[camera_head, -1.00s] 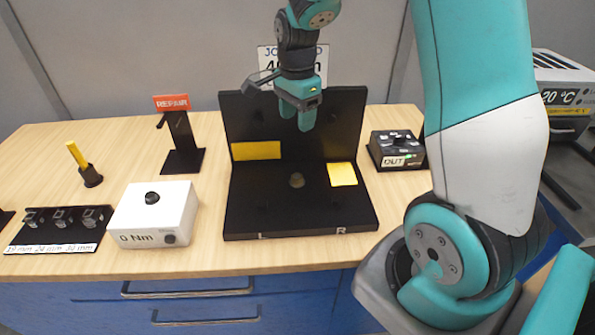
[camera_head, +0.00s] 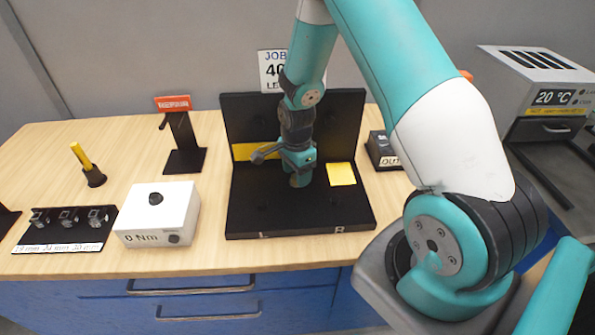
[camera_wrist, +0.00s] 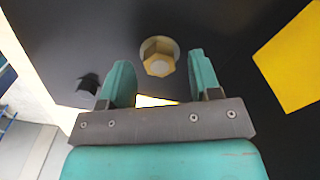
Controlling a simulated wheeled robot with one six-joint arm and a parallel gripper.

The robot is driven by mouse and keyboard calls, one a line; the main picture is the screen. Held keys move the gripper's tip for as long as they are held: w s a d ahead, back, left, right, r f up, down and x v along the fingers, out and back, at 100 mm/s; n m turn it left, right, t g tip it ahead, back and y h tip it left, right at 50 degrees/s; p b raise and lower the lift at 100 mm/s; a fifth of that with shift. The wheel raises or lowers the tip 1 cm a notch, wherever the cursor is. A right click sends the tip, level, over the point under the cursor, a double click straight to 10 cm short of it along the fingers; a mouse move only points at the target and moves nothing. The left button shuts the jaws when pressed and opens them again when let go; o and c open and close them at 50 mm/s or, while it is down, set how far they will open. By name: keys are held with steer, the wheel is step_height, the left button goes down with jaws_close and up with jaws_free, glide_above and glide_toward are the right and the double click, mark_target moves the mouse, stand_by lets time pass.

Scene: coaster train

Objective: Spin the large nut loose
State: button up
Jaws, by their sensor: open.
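The large nut (camera_wrist: 158,58) is a brass-coloured hex nut on a pale round washer, set on the black fixture (camera_head: 250,218). In the wrist view it lies between the ends of my gripper's teal fingers (camera_wrist: 160,63), with dark gaps on both sides. My gripper (camera_head: 300,181) is open and points down over the middle of the fixture floor in the head view. It hides the nut there. I cannot tell the exact height of the fingertips against the nut.
The fixture's black back wall (camera_head: 347,125) stands behind my gripper. A yellow patch (camera_head: 341,174) lies to its right. A white "0 Nm" box (camera_head: 158,213) and a socket rack (camera_head: 65,228) stand left. An "OUT" box (camera_head: 383,150) stands right.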

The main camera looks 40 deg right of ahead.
steer(key=shift+f, duration=0.55)
steer(key=c, duration=0.9)
steer(key=shift+n, duration=0.3)
